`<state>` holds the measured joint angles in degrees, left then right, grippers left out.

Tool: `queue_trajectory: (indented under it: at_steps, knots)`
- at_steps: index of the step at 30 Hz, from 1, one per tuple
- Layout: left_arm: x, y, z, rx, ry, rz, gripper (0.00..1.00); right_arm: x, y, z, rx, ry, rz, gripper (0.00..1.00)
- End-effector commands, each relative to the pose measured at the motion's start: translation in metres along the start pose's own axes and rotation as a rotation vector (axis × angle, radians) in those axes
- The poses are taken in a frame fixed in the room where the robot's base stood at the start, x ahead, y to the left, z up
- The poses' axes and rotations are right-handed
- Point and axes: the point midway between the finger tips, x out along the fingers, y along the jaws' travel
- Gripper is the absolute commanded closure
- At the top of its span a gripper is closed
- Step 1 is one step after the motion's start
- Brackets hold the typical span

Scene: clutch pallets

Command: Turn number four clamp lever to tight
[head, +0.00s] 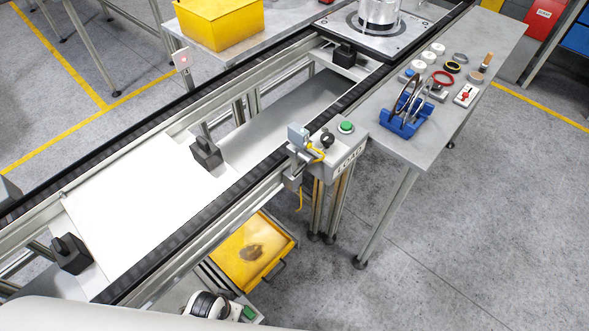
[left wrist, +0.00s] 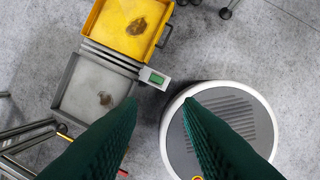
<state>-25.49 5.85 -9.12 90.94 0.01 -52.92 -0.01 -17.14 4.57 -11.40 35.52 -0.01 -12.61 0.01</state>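No lever marked number four can be made out. A grey pallet plate (head: 347,40) carrying a silver cylinder (head: 379,12) sits on the conveyor at the top of the head view; any clamp levers on it are too small or out of frame. My left gripper (left wrist: 159,102) shows in the left wrist view as two green fingers, apart and with nothing between them, above the floor. It is not visible in the head view. My right gripper is in neither view.
Conveyor rails (head: 240,190) run diagonally, with black stop blocks (head: 205,153). A control box (head: 340,150) with a green button stands beside them. A grey bench (head: 420,145) holds a blue rack (head: 405,120) and small parts. A yellow tray (head: 268,270) sits low; it also shows in the left wrist view (left wrist: 105,35).

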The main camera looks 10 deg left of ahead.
Motion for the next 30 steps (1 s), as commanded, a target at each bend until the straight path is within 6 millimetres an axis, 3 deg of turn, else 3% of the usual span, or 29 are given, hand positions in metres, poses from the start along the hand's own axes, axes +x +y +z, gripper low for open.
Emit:
queue_trajectory:
  at_steps: [1, 3, 11, 16, 21, 30]
  knots:
    - [-0.023, 0.001, 0.014, 0.0, -0.018, 0.001, 0.67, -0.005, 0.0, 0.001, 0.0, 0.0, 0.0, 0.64]
    - [-0.049, 0.002, 0.029, 0.001, -0.038, 0.002, 0.67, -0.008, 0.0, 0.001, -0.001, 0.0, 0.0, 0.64]
    - [-0.137, 0.004, 0.077, 0.028, -0.155, 0.005, 0.67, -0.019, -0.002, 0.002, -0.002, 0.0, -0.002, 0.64]
    - [-0.196, -0.004, 0.129, 0.106, -0.379, -0.01, 0.67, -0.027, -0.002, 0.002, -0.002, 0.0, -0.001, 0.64]
    - [-0.215, -0.018, 0.169, 0.183, -0.595, -0.041, 0.67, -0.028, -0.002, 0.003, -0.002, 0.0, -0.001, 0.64]
    - [-0.232, -0.043, 0.218, 0.315, -0.979, -0.119, 0.67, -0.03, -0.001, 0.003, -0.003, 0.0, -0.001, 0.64]
